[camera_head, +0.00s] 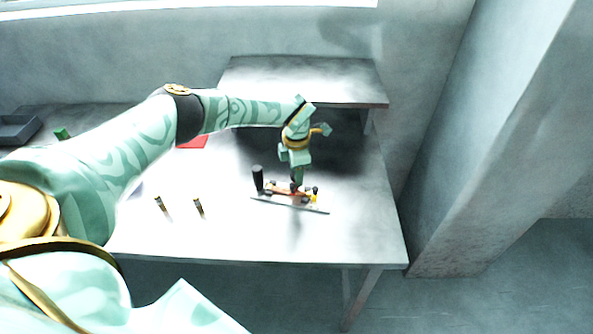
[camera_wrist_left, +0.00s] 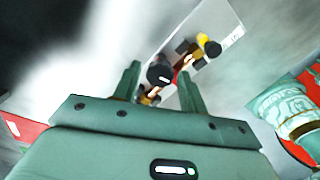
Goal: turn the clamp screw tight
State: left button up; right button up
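My left gripper (camera_head: 297,180) points down over the middle of the fixture. In the left wrist view its two fingers (camera_wrist_left: 161,88) are apart, and a round black knob (camera_wrist_left: 159,74) shows between them. I cannot tell whether this knob is the clamp screw or whether the fingers touch it. The black and yellow part (camera_wrist_left: 209,47) lies beyond. My right gripper is out of view.
Two small dark pegs stand on the table (camera_head: 240,235), left of the fixture. A raised grey shelf (camera_head: 305,80) is behind the gripper. A red patch (camera_head: 193,142) and a dark tray (camera_head: 18,130) are farther left. The table's front right is clear.

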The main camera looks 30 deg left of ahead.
pick_arm(q)
jog(key=shift+o, duration=0.3)
jog(key=shift+r, duration=0.1)
jog(key=shift+r, duration=0.4)
notch_tip(320, 180, up, 15)
jog(key=p, duration=0.2)
jog(key=shift+r+p, duration=0.15)
jog(key=shift+p, duration=0.2)
jog(key=shift+s, duration=0.1)
